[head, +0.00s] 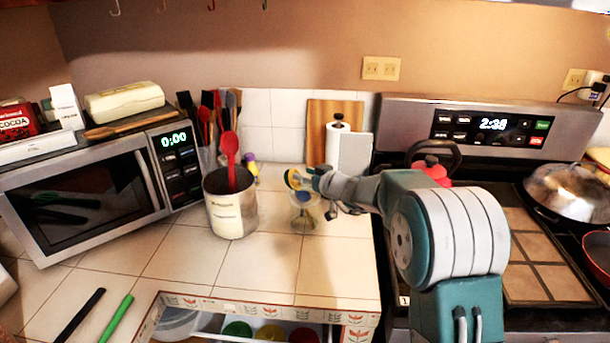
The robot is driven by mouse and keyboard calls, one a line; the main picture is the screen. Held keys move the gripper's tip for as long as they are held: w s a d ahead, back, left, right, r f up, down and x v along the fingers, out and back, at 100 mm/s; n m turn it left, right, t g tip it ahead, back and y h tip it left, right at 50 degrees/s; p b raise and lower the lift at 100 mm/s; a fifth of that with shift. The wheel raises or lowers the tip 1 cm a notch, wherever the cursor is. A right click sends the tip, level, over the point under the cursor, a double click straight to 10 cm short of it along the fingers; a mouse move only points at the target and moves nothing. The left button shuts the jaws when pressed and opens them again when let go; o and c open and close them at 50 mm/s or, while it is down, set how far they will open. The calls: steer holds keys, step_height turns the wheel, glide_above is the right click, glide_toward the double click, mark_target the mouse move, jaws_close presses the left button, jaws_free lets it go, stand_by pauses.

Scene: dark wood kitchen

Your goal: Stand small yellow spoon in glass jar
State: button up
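The glass jar (304,219) stands on the tiled counter, left of the stove. Something blue and something yellowish show through its clear wall. My gripper (309,178) reaches in from the right and is just above the jar's mouth. A small yellow piece (294,180), which looks like the yellow spoon, shows at the fingertips, over the jar's rim. The fingers are small and overlap it, so I cannot tell whether they grip it. The spoon's lower part cannot be made out clearly from the jar's contents.
A metal can (231,212) with a red spoon stands left of the jar. Dark and red utensils (208,115) stand behind it. A microwave (95,185) is at left, a paper towel roll (349,150) behind. An open drawer (262,325) is below.

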steer(key=v, duration=1.1)
steer(key=shift+s+d, duration=0.25)
steer(key=shift+d, duration=0.1)
steer(key=s+a+r+m+g+h, duration=0.1)
steer(key=s+r+g, duration=0.15)
steer(key=s, duration=0.65)
steer(key=s+r+g, duration=0.1)
steer(key=s+g, duration=0.2)
steer(key=s, duration=0.6)
steer(key=s+d+f+m+h, duration=0.1)
steer(key=s+d+m+h, duration=0.2)
steer(key=s+d, duration=0.3)
steer(key=s+d+f+m+h, duration=0.1)
steer(key=s+d+m+h, duration=0.3)
steer(key=s, duration=0.8)
steer(key=d+h, duration=0.2)
steer(key=d, duration=0.1)
steer(key=shift+s+m+h, duration=0.2)
steer(key=shift+m+h, duration=0.1)
